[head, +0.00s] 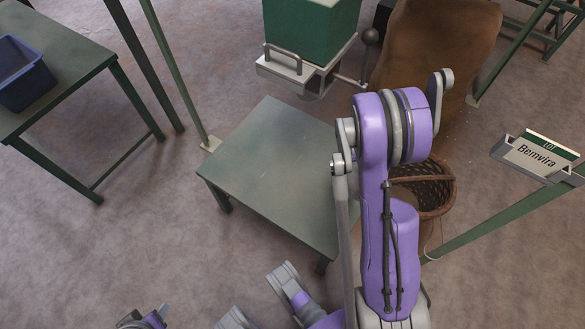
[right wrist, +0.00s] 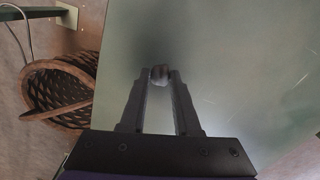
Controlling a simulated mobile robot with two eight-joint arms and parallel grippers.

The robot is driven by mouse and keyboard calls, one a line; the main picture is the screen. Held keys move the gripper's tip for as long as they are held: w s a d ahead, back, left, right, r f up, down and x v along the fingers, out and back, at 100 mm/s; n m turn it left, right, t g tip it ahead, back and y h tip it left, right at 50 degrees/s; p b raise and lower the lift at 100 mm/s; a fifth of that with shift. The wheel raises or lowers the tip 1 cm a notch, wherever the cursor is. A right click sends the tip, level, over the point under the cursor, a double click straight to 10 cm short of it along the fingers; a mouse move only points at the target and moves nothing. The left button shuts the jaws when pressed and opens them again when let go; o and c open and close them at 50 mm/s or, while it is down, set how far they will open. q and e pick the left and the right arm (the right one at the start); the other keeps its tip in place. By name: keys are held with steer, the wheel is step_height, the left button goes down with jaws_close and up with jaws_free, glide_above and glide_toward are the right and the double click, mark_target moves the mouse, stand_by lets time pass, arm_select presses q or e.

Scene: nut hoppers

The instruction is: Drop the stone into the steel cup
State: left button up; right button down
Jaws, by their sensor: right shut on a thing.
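My right gripper (right wrist: 160,78) is shut on a small grey-brown stone (right wrist: 160,72), held between the fingertips in the right wrist view. A bare grey-green tabletop (right wrist: 225,60) lies behind the stone in that view. In the head view my purple right arm hides the right gripper and the stone. I see no steel cup in either view. Part of what looks like my left gripper (head: 146,318) shows at the bottom edge of the head view, cut off; its jaws cannot be made out.
A low green table (head: 270,170) stands bare in the middle. A green hopper (head: 312,28) with a metal chute is above it. A wicker basket (head: 437,190) stands right of the table. A blue bin (head: 25,85) sits on the left table (head: 75,62). A "Bemvira" sign (head: 537,157) is at right.

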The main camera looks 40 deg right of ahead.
steer(key=shift+s+d+f, duration=0.3)
steer(key=shift+f, duration=0.05)
steer(key=shift+w, duration=0.1)
steer(key=b, duration=0.2)
glide_above(298, 173)
steer(key=shift+s, duration=0.3)
steer(key=f, duration=0.2)
steer(key=f+b, duration=0.1)
steer(key=shift+w+f, duration=0.3)
arm_select(q)
steer(key=x, duration=0.3)
steer(key=shift+s+f, duration=0.25)
steer(key=shift+f, duration=0.25)
arm_select(e)
steer(key=shift+r, duration=0.1)
arm_select(q)
steer(key=shift+f, duration=0.1)
arm_select(e)
steer(key=c, duration=0.6)
jaws_free()
